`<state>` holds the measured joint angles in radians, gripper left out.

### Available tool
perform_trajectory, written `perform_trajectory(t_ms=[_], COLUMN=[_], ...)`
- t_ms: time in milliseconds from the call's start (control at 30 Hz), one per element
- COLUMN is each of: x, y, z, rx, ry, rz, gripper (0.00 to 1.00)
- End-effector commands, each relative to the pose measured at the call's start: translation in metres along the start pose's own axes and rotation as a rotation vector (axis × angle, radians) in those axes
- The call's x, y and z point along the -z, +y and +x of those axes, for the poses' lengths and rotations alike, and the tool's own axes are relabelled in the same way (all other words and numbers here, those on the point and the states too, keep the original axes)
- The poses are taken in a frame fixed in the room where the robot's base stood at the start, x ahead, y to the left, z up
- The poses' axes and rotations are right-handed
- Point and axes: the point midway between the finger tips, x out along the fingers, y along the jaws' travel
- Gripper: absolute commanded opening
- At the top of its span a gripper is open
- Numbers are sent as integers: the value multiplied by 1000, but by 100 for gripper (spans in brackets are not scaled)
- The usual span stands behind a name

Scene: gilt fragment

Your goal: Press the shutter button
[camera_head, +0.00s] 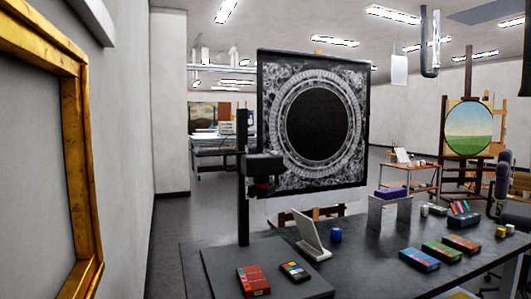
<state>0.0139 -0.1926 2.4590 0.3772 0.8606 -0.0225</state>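A dark box-shaped camera (263,168) is mounted on the black upright column (243,215) of a stand at the table's left end. A reddish part shows under the camera. No shutter button can be made out at this size. My gripper is not clearly in view.
The stand's dark base (222,264) bears a red box (253,280) and a colour card (295,271). A large ornate black panel (313,118) stands behind. A gilt frame (82,165) hangs at left.

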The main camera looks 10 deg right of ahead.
Motion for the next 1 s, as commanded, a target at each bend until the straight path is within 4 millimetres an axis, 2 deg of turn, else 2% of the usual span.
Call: perform_trajectory(t_ms=[267, 733, 1000], x=[0, 0, 0], y=[0, 0, 0], z=[0, 0, 0], rx=[0, 0, 0], ry=[0, 0, 0], rz=[0, 0, 0], gripper=[38, 1, 0])
